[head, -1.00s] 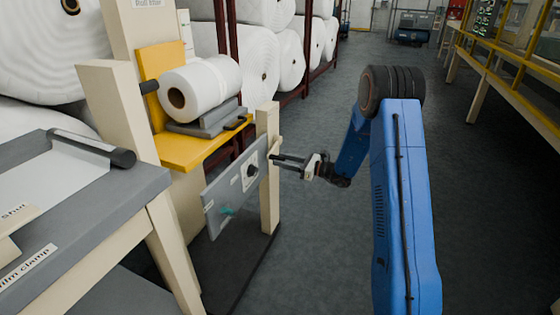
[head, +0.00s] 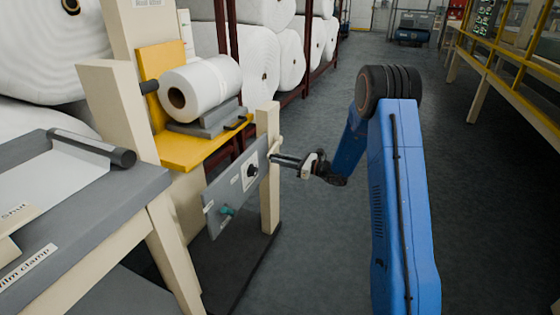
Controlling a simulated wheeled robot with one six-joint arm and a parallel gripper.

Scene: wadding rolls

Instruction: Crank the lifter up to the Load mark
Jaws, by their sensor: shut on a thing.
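The lifter has a cream column (head: 128,50) and a yellow platform (head: 190,152) that bears a white roll (head: 200,87) on a grey cradle (head: 208,121). A grey panel (head: 228,190) with a black knob and a teal knob slants along the lifter's front, ending at a short cream post (head: 269,150). My gripper (head: 280,160) is at the right side of this post, its fingers shut on a small crank handle that they mostly hide. I cannot make out the Load mark or the platform's height against it.
A grey bench (head: 105,190) with a film sheet and a dark roller stands at the left. Racks of large white rolls (head: 258,68) line the back. A yellow-railed structure (head: 510,60) is at the right. The floor behind and right of my arm is clear.

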